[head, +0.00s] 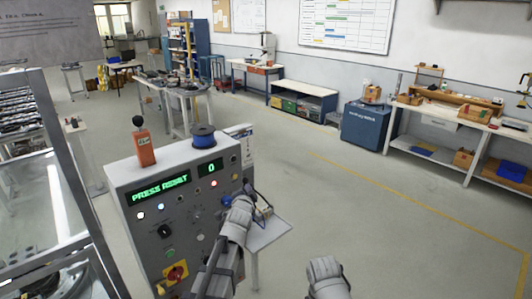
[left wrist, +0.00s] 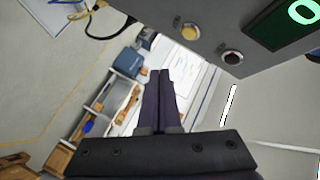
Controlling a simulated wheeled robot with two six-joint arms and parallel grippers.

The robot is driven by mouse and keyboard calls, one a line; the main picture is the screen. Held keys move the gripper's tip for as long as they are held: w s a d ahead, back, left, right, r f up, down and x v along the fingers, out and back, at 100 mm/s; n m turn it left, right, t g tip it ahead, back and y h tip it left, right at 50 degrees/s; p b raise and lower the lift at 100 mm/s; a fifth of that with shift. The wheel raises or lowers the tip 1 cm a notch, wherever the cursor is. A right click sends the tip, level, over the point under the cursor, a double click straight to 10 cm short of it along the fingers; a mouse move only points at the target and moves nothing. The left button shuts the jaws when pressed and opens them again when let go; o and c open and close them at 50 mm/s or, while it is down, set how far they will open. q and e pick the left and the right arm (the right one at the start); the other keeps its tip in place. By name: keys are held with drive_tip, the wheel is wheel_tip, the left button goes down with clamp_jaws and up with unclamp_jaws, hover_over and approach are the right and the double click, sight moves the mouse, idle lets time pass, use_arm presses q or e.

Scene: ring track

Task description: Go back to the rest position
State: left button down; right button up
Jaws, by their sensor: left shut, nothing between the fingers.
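My left gripper (head: 249,190) is in front of the right side of the grey control panel (head: 190,225) in the head view. In the left wrist view its two dark fingers (left wrist: 160,95) lie together with nothing between them, apart from the panel face. The panel shows green text reading "PRESS RESET" (head: 161,188) and a display with 0 (head: 211,167), also in the left wrist view (left wrist: 303,12). A grey part of my right arm shows at the bottom of the head view; its gripper is not visible.
A blue spool (head: 203,137) and an orange device (head: 142,146) stand on the panel's top. A small pale shelf (head: 268,236) is right of the panel. A glass-sided frame (head: 35,190) is at the left. The floor (head: 370,225) to the right is clear, with workbenches beyond.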

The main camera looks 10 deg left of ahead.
use_arm(q)
drive_tip(key=s+d+f+n+g+b, duration=0.2)
drive_tip(key=s+d+f+g+b, duration=0.15)
drive_tip(key=s+f, duration=0.4)
drive_tip(key=s+d+f+n+g+h+b, duration=0.1)
drive_tip(key=s+d+f+g+b, duration=0.3)
drive_tip(key=s+f, duration=0.4)
drive_tip(key=s+d+f+n+g+b, duration=0.2)
drive_tip(key=s+d+f+g, duration=0.3)
drive_tip(key=f, duration=0.5)
drive_tip(key=s+d+f+g+b, duration=0.1)
drive_tip(key=s, duration=0.5)
drive_tip(key=s+d+f+n+g+b, duration=0.1)
drive_tip(key=s+d+f+g, duration=0.1)
drive_tip(key=s, duration=0.5)
drive_tip(key=shift+s+d+f+b, duration=0.2)
drive_tip(key=shift+s+f+b, duration=0.1)
drive_tip(key=shift+b, duration=0.05)
